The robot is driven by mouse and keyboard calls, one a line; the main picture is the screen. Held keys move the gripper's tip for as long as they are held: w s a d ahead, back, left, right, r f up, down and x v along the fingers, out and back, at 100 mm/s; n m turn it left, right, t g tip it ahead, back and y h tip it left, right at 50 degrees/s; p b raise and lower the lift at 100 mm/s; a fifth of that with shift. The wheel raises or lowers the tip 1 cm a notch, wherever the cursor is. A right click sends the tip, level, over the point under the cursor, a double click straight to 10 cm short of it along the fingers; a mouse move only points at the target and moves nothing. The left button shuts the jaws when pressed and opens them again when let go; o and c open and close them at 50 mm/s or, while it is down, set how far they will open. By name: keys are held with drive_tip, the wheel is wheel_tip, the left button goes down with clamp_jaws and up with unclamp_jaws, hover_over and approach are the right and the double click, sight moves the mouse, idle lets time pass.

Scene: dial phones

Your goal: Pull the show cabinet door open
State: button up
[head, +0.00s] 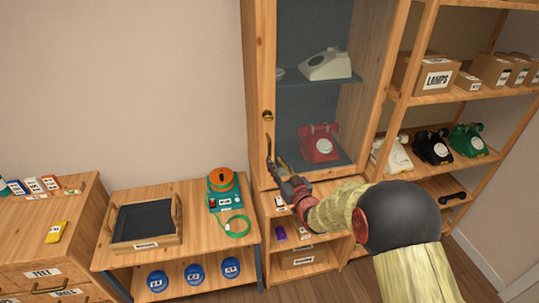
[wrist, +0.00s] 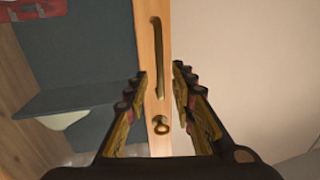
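The show cabinet is a tall wooden case. Its door (head: 261,62) has a wooden frame around a see-through pane and looks shut. A brass bar handle (wrist: 156,60) runs along the door's frame, with a round brass knob or lock (head: 267,115) near it; the knob also shows in the wrist view (wrist: 160,126). In the wrist view my gripper (wrist: 160,72) is open, with one finger either side of the handle. I cannot tell whether they touch it.
A red phone (head: 320,143) and a cream phone (head: 330,64) stand inside the cabinet. An open shelf (head: 402,60) with boxes and phones is at right. A low table (head: 186,190) with a tray (head: 145,244) is at left. The wall left of the door is bare.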

sight(270, 155)
drive_tip(key=x, duration=0.6)
drive_tip(key=shift+w+a+f+b, duration=0.1)
drive_tip(key=shift+w+a+b, duration=0.05)
drive_tip(key=shift+w+b, duration=0.2)
drive_tip(key=shift+s, duration=0.1)
drive_tip(key=shift+c, duration=0.9)
drive_tip(key=c, duration=0.4)
clamp_jaws()
